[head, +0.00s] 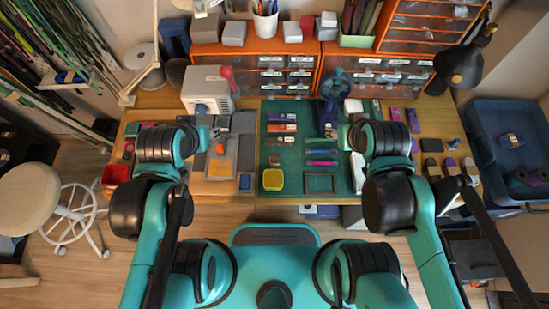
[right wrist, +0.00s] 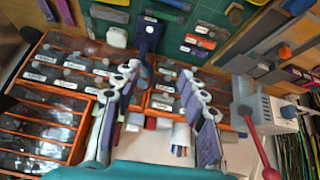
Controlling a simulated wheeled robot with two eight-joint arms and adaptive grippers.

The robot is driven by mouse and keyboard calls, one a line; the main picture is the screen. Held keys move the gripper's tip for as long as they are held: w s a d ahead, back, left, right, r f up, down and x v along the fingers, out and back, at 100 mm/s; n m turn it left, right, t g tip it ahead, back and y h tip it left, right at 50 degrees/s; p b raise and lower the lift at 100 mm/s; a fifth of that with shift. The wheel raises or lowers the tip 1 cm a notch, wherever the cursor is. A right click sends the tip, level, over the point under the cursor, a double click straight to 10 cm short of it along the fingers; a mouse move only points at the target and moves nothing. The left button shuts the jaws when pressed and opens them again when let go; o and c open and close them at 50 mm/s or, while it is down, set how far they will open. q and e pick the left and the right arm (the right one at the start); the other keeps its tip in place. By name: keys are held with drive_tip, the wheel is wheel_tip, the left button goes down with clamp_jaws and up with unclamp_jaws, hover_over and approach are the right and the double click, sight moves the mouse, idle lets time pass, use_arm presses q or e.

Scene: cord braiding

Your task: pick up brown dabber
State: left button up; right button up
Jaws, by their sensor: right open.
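Several small dark and brown blocks stand at the right end of the table in the head view. A brownish one (head: 431,145) looks like the brown dabber, but it is too small to be sure. My right gripper (right wrist: 158,72) is open in the right wrist view, with nothing between its fingers. In the head view its arm hides much of it, left of those blocks and over the green mat's right side. My left gripper (head: 213,134) is over the left part of the table, far from the blocks; its fingers are too small to read.
The green mat (head: 285,184) holds pens, a yellow dish (head: 273,180) and a frame (head: 320,183). Orange drawer units (head: 262,47) stand along the back. A white machine (head: 207,88) is at back left. A black lamp (head: 462,66) overhangs the right; a blue bin (head: 490,120) stands beyond it.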

drive_tip(key=w+a+f+n+g+b, duration=0.2)
drive_tip(key=w+a+f+n+g, duration=0.15)
drive_tip(key=a+f+n, duration=0.35)
drive_tip(key=n+g, duration=0.3)
drive_tip(key=n, duration=0.7)
hover_over(275, 155)
wheel_tip(275, 155, down, 10)
drive_tip(key=shift+w+f+b, duration=0.1)
drive_tip(key=shift+b, duration=0.35)
drive_tip(key=shift+a+f, duration=0.15)
drive_tip(key=shift+f, duration=0.2)
wheel_tip(275, 155, down, 2)
drive_tip(key=shift+b, duration=0.6)
wheel_tip(275, 155, down, 6)
drive_tip(key=b, duration=0.3)
drive_tip(key=shift+r, duration=0.35)
clamp_jaws()
